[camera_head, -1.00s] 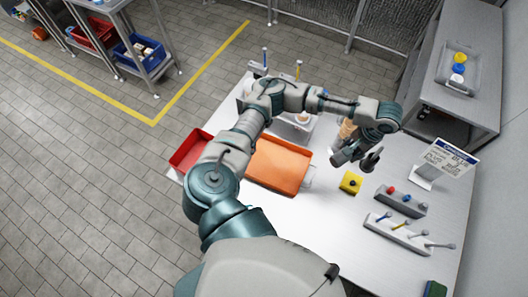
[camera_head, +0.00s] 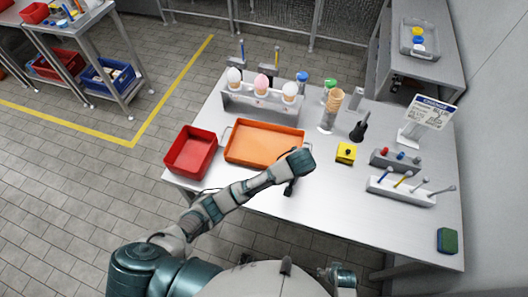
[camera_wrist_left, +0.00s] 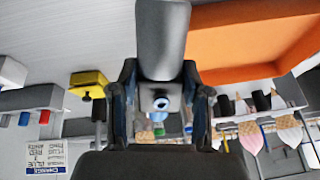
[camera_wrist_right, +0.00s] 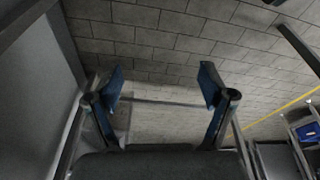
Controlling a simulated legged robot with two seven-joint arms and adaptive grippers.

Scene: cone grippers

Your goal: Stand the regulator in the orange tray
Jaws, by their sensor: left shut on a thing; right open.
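The orange tray (camera_head: 262,143) lies empty on the table; part of it also shows at the upper right of the left wrist view (camera_wrist_left: 250,40). My left gripper (camera_wrist_left: 160,88) is shut on a grey part with a dark cylinder and a round blue-and-white face, which I take as the regulator (camera_wrist_left: 162,40). In the head view my left gripper (camera_head: 291,180) is at the tray's near right corner, mostly hidden by its own wrist; the regulator is hardly visible there. My right gripper (camera_wrist_right: 158,85) is open and empty over the floor.
A red bin (camera_head: 191,152) stands left of the tray. A cone rack (camera_head: 262,103) is behind it. A yellow box (camera_head: 345,153), a black stemmed thing (camera_head: 358,131), a cone stack (camera_head: 334,102) and a tool rack (camera_head: 400,190) are to the right. The near table is clear.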

